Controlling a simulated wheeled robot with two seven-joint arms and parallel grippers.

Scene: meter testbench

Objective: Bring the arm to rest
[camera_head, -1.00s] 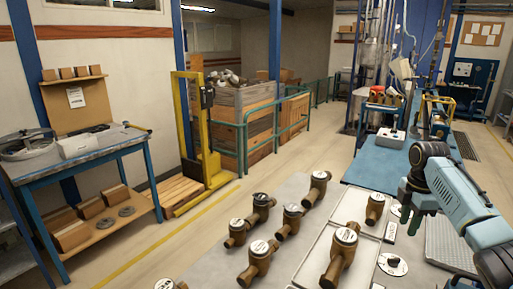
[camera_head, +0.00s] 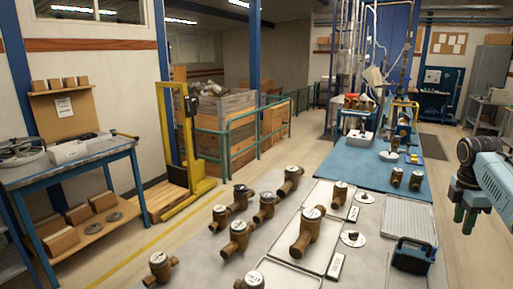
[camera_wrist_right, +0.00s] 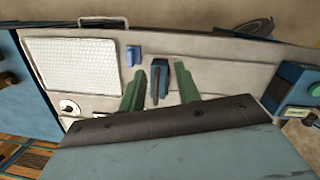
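My right arm (camera_head: 492,180) comes in at the right edge of the head view. Its gripper (camera_head: 464,216) points down over the floor just right of the bench, apart from everything on it. In the right wrist view the two green fingers (camera_wrist_right: 159,88) stand apart with nothing held between them. A blue object on the surface beyond shows through the gap. My left gripper is in neither view.
Several brass meters (camera_head: 239,237) stand on the grey bench. White trays (camera_head: 287,277), a ribbed tray (camera_head: 407,218) and a dark blue case (camera_head: 412,256) lie right of them. A blue mat (camera_head: 372,165) is beyond. Open floor lies right of the bench.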

